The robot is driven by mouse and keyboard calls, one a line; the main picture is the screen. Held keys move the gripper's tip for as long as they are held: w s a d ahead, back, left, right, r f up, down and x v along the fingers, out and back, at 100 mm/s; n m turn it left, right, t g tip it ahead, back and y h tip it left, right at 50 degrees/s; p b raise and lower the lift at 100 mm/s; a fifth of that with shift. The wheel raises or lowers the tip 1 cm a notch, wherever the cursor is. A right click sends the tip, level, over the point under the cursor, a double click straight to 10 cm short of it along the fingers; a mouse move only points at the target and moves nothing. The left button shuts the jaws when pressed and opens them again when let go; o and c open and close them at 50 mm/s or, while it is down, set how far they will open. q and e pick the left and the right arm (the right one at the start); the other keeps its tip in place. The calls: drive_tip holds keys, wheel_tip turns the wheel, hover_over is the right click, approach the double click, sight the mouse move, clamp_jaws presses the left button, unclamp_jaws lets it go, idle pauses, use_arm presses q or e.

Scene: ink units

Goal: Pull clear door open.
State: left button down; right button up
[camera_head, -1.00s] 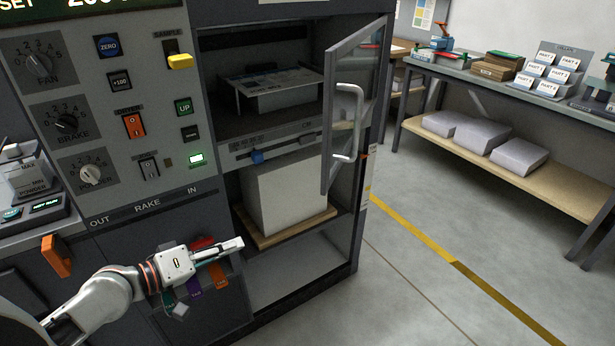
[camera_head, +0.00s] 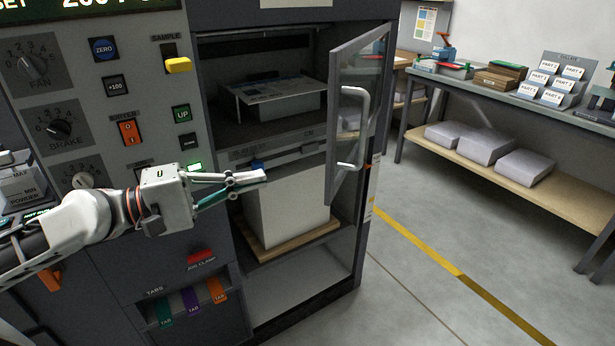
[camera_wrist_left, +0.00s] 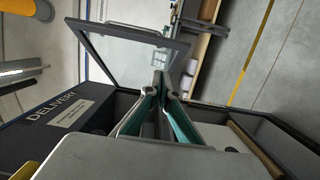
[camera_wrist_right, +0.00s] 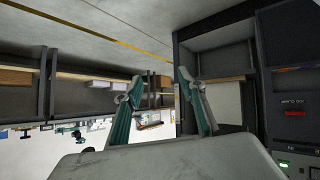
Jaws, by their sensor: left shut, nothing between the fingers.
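The clear door (camera_head: 358,110) has a dark frame and a white bar handle (camera_head: 361,128). It stands swung outward at the right edge of the machine's bay. It also shows in the left wrist view (camera_wrist_left: 125,58). My left gripper (camera_head: 262,174) is shut and empty in front of the bay, left of the handle and apart from it. In the left wrist view its fingers (camera_wrist_left: 163,88) meet at the tips, with the door beyond. My right gripper (camera_wrist_right: 158,78) is not in the head view; in its wrist view its fingers are spread apart with nothing between them.
The machine's bay holds a white paper stack (camera_head: 285,205) on a wooden board (camera_head: 290,244). The control panel (camera_head: 105,85) with knobs and buttons stands left of it. A workbench (camera_head: 480,85) stands at the right. The floor (camera_head: 430,290) right of the machine is clear.

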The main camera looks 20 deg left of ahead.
use_arm(q)
drive_tip(key=w+d+p, duration=0.4)
drive_tip(key=d+p, duration=0.4)
drive_tip(key=d, duration=0.1)
drive_tip(key=shift+w, duration=0.2)
idle(0.4)
drive_tip(key=shift+d, duration=0.1)
idle(0.3)
